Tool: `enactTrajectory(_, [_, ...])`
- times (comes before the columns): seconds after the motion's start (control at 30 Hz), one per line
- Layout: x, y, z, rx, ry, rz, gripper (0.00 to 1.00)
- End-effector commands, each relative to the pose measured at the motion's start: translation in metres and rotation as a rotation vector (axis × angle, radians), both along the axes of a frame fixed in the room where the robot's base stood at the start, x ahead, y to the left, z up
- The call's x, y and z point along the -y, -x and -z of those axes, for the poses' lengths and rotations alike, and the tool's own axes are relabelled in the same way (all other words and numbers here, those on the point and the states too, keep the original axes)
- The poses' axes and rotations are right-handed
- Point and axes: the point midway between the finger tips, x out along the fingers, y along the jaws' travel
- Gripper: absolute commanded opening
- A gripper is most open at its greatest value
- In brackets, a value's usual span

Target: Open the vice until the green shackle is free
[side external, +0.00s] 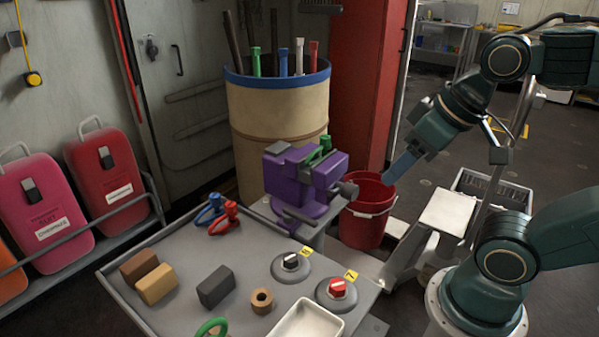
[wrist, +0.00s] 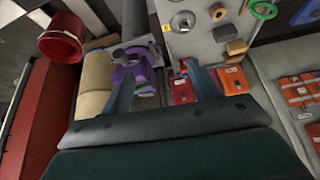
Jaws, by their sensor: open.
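The purple vice (side external: 290,185) is mounted at the back right corner of the grey workbench, with a grey screw end (side external: 347,190) on its right. The green shackle (side external: 323,146) sits at the top of the vice between its jaws; how tightly it is held cannot be told. The vice also shows in the wrist view (wrist: 133,74), partly behind one finger; the shackle is not clear there. My gripper (side external: 392,174) is in the air to the right of the vice, apart from it. In the wrist view, its two blue fingers (wrist: 157,75) are spread with nothing between them.
A blue shackle (side external: 208,212) and a red shackle (side external: 225,216) lie on the bench (side external: 190,260), near several blocks, two knobs and a white tray (side external: 306,322). A tan drum (side external: 275,125) stands behind the vice. A red bucket (side external: 367,215) stands below my gripper.

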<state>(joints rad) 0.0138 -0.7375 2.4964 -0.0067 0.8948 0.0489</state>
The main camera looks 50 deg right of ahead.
Motion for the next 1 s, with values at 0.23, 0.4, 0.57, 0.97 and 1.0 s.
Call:
enactTrajectory(0.23, [0.007, -0.014, 0.003, -0.018, -0.111, 0.234, 0.61])
enactTrajectory(0.4, [0.016, -0.027, 0.006, -0.032, -0.226, 0.478, 0.61])
enactTrajectory(0.57, [0.026, -0.040, 0.010, -0.043, -0.338, 0.715, 0.61])
enactTrajectory(0.97, [0.057, -0.068, 0.024, -0.064, -0.620, 1.316, 0.61])
enactTrajectory(1.0, [0.060, -0.070, 0.026, -0.064, -0.649, 1.377, 0.61])
